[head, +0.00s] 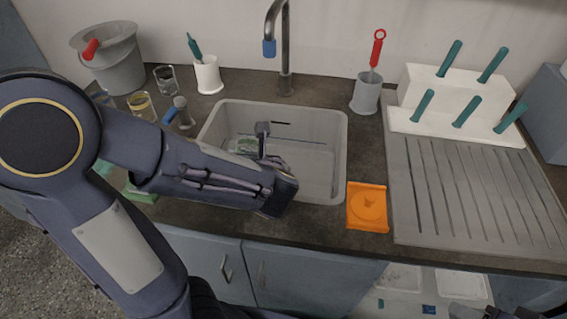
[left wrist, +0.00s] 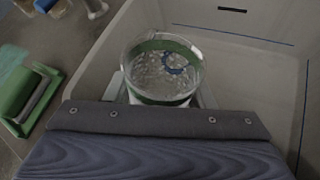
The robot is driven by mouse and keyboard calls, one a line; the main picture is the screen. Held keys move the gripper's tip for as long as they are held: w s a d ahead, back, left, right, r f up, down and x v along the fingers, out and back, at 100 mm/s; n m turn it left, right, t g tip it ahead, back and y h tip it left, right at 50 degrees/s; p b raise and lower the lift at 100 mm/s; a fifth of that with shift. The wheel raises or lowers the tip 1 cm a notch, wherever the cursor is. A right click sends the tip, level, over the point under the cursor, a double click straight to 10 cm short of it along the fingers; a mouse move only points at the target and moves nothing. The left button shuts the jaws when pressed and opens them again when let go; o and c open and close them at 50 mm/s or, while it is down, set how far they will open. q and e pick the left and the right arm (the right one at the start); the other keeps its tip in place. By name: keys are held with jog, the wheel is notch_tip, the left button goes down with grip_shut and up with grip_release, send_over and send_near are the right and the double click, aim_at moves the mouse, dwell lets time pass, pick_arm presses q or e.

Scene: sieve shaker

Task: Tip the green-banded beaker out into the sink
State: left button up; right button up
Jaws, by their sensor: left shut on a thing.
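The green-banded beaker (left wrist: 136,76) is clear glass and is held in my left gripper (head: 262,146). In the left wrist view I look into its round mouth and see clear, glinting contents or glass and a blue curved mark. In the head view the beaker (head: 244,146) is small and partly hidden by the gripper; its exact tilt is hard to tell. The sink (head: 318,178) is a grey rectangular basin, and the gripper and beaker are over its left part. Dark parts at the bottom right edge may be my right gripper (head: 468,312); its jaws cannot be made out.
A tap (head: 285,50) stands behind the sink. Other beakers, one yellow-banded (head: 141,105), and a grey bucket (head: 115,68) stand at the left. An orange piece (head: 367,207) lies right of the sink, near a drainer (head: 470,190) and white rack (head: 430,92). The sink's right half is clear.

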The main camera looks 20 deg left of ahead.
pick_arm(q)
jog(key=shift+s+a+r+n+t, duration=0.15)
jog(key=shift+s+r+n+t, duration=0.15)
jog(key=shift+r, duration=0.25)
jog(key=shift+s+a+r+n+t, duration=0.2)
jog(key=shift+r+t, duration=0.1)
jog(key=shift+r, duration=0.25)
jog(key=shift+s+f+b, duration=0.15)
jog(key=shift+f+b, duration=0.25)
jog(key=shift+b, duration=0.5)
jog(key=shift+s+a+n+t+h+b, duration=0.25)
jog(key=shift+n+t+b, duration=0.25)
jog(key=shift+b, duration=0.25)
jog(key=shift+r, duration=0.1)
